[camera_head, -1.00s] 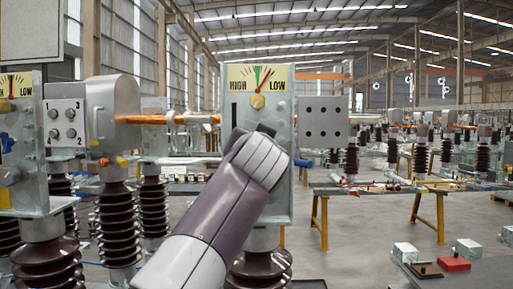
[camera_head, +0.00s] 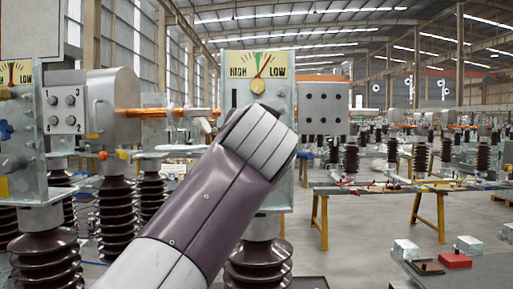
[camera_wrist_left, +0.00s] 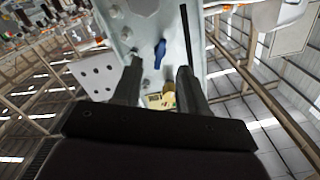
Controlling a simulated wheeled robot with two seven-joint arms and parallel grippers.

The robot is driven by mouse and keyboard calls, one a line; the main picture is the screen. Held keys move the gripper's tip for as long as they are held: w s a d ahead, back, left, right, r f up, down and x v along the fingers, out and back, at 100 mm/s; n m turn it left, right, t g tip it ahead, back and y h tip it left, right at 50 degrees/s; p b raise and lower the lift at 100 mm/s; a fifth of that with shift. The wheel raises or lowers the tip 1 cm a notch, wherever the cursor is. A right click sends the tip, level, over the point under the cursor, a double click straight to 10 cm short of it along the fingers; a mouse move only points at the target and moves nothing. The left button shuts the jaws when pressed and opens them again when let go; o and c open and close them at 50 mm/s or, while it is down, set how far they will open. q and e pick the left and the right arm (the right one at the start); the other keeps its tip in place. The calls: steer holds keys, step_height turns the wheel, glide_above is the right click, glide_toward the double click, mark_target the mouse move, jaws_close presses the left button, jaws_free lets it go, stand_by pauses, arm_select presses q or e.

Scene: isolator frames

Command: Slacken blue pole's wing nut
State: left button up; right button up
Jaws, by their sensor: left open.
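A blue wing nut (camera_wrist_left: 160,53) stands out from the grey metal plate (camera_wrist_left: 173,22) in the left wrist view. My left gripper (camera_wrist_left: 158,66) is open, its two dark fingers pointing at the plate with the wing nut between and just beyond their tips. I cannot tell whether they touch it. In the head view my left arm covers the gripper and the wing nut. My right gripper is not in view.
Another plate with a dial (camera_head: 15,72) and a blue handle (camera_head: 6,131) stands at far left. A grey numbered box (camera_head: 66,110) is beside it. Brown ribbed insulators (camera_head: 119,215) stand below. At right are a yellow-legged table (camera_head: 430,208) and a red block (camera_head: 455,261).

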arm_select(q)
steer(key=s+p, duration=0.1)
steer(key=s, duration=0.5)
